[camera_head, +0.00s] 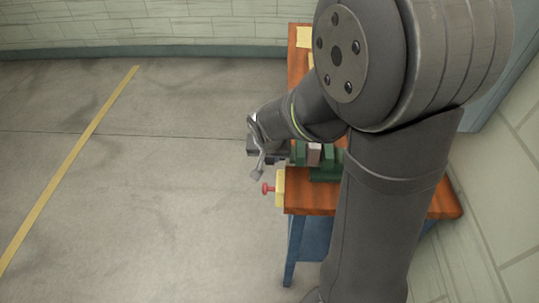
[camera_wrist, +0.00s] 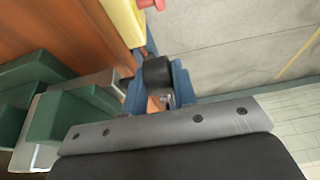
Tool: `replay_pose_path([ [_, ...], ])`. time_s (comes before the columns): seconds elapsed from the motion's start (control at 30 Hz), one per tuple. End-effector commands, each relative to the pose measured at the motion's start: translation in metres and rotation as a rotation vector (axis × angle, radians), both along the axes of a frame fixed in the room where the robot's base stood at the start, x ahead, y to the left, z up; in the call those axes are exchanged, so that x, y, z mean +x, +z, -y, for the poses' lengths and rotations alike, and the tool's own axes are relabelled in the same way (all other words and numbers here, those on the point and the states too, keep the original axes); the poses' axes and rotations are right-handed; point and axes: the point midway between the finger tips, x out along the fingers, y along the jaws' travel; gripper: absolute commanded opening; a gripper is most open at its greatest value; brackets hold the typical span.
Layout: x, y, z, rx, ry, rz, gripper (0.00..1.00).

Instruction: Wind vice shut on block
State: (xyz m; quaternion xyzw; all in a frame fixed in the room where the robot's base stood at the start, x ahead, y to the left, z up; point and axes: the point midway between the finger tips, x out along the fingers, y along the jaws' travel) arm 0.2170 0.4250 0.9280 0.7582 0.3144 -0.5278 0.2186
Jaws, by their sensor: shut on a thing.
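The green vice (camera_head: 328,172) is on the wooden bench, partly hidden by my arm. A pinkish-grey block (camera_head: 314,154) stands between its green jaws; I cannot tell whether both jaws touch it. The vice's green parts also fill the left of the wrist view (camera_wrist: 82,118). A grey crank handle (camera_head: 258,168) hangs out past the bench's left edge. My gripper (camera_head: 254,148) is at this handle, shut on it. In the wrist view a black rounded piece (camera_wrist: 157,73) sits just beyond my gripper's grey plate; the exact grip is hard to make out.
A yellow box (camera_head: 280,188) with a red knob (camera_head: 267,189) is on the bench's edge, close below my gripper. The wooden bench top (camera_head: 305,198) has blue legs. The floor (camera_head: 150,190) to the left is open, with a yellow line.

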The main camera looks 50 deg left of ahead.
Motion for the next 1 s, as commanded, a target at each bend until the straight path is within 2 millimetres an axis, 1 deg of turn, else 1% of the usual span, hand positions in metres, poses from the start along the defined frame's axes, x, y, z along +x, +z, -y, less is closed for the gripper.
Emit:
replay_pose_path([
  [0.5, -0.0020, -0.0006, 0.0009, 0.108, 0.003, 0.107, 0.03],
  [1.0, -0.0019, -0.0007, 0.0009, 0.143, 0.001, 0.142, 0.03],
])
